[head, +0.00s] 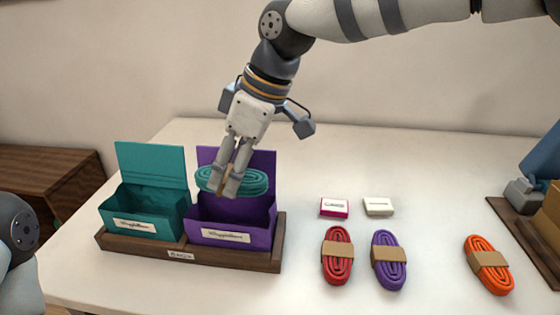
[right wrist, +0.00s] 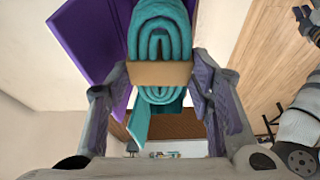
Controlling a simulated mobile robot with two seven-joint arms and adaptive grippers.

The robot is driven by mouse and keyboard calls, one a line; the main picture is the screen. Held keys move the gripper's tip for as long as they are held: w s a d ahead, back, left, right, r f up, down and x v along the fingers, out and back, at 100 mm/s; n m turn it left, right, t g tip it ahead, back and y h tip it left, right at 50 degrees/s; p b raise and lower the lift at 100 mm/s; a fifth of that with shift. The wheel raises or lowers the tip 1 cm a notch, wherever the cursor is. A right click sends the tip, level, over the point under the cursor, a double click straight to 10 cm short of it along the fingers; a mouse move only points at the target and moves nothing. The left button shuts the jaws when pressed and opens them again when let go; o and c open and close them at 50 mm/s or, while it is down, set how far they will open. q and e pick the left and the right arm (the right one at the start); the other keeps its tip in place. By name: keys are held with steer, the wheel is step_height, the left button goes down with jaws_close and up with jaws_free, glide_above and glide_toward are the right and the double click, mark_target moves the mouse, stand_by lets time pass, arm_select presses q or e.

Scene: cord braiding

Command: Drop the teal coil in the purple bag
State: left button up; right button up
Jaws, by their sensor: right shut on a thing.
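The teal coil (head: 252,181) is a looped cord with a tan paper band. My right gripper (head: 230,183) is shut on it and holds it over the open top of the purple bag (head: 232,236). The coil also shows in the right wrist view (right wrist: 160,40), its band between the two fingers (right wrist: 165,100). The purple bag is an open box shape with a raised back flap and a white label. Its inside is partly hidden by the coil and the gripper. My left gripper is not in view; only part of my left arm shows at the left edge.
A teal bag (head: 146,210) stands left of the purple one, both in a wooden tray (head: 125,246). Red (head: 338,270), purple (head: 388,275) and orange (head: 480,245) coils lie to the right. Behind them are a pink-edged block (head: 334,208) and a white block (head: 379,206).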

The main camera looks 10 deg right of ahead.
steer(key=shift+w+a+r, duration=0.1)
steer(key=shift+w+a, duration=0.05)
steer(key=shift+a, duration=0.3)
steer(key=shift+f+n, duration=0.25)
steer(key=shift+n, duration=0.05)
steer(key=f, duration=0.1)
steer(key=s+f+b, duration=0.1)
steer(key=f, duration=0.1)
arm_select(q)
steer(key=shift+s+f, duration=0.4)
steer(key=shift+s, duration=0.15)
arm_select(e)
steer(key=shift+w+f, duration=0.1)
steer(key=shift+f, duration=0.15)
